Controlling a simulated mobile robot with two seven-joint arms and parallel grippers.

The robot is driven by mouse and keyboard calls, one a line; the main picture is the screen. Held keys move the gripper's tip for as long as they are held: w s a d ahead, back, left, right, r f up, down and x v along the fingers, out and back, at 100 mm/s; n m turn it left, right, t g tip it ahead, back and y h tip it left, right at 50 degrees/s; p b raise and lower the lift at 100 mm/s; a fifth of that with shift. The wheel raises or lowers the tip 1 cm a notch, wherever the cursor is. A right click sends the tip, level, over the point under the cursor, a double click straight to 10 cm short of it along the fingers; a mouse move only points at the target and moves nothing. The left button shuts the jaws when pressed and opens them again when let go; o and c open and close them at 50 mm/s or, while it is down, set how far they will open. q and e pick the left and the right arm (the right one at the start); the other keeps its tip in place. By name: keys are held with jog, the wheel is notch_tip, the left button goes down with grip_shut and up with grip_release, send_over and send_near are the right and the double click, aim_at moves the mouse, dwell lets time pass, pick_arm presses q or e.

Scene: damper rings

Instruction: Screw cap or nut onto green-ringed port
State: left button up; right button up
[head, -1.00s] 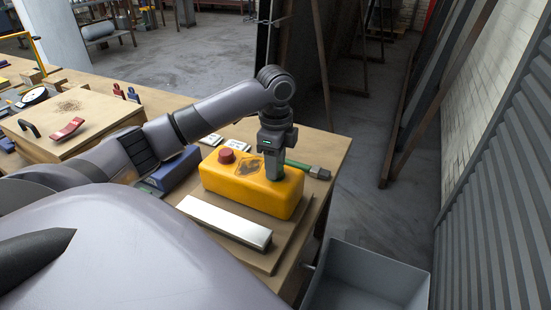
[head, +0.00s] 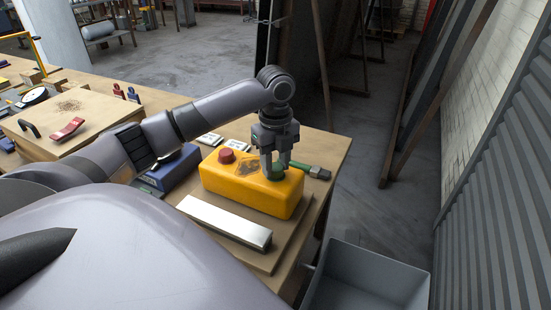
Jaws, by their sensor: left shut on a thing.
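A yellow box (head: 250,193) lies on a wooden board on the bench. A red cap (head: 227,156) sits on its left end. My left gripper (head: 276,172) points down over the box's right end, its two fingers shut on a small dark green round piece (head: 276,175), which seems to be the cap or nut. It is at the top of the box, over the port. The fingers hide much of this spot, so I cannot tell the port's ring from the piece or how far it is seated. My right gripper is out of view.
A pale metal bar (head: 228,221) lies in front of the box. A green-handled tool (head: 317,172) lies behind its right end and a blue case (head: 172,169) stands at its left. A grey bin (head: 372,255) stands below the bench's right edge.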

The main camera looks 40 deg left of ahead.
pick_arm(q)
jog(key=m, duration=0.4)
jog(key=shift+m, duration=0.3)
jog(key=m, duration=0.8)
jog(key=shift+m, duration=2.3)
jog(key=o, duration=1.2)
jog(key=shift+o, duration=0.2)
jog(key=shift+r, duration=2.5)
